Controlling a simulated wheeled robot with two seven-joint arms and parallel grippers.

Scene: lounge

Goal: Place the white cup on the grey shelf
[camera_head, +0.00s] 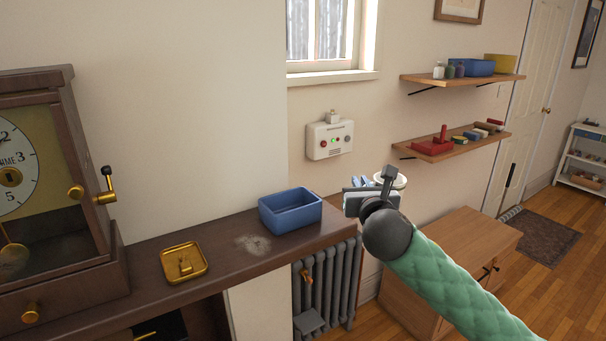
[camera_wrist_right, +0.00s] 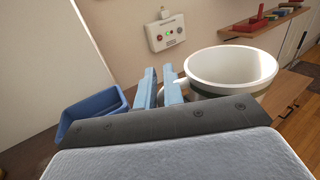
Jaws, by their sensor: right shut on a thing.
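The white cup (camera_head: 399,181) is held in the air by my right gripper (camera_head: 358,184), in front of the wall and right of the mantel. In the right wrist view the cup (camera_wrist_right: 232,68) is upright and white inside, with a dark band lower down. The two light-blue fingers (camera_wrist_right: 159,88) are shut at its handle, left of the cup body. In the head view my gripper and wrist hide most of the cup. No shelf that is clearly grey shows; the two wall shelves (camera_head: 455,146) are brown wood. My left gripper is out of view.
The dark mantel (camera_head: 222,259) bears a blue bin (camera_head: 290,212), a brass tray (camera_head: 184,263) and a clock (camera_head: 40,190). A grey radiator (camera_head: 328,290) stands below. A wooden cabinet (camera_head: 465,240) is at right with a clear top. A white shelf unit (camera_head: 580,160) stands far right.

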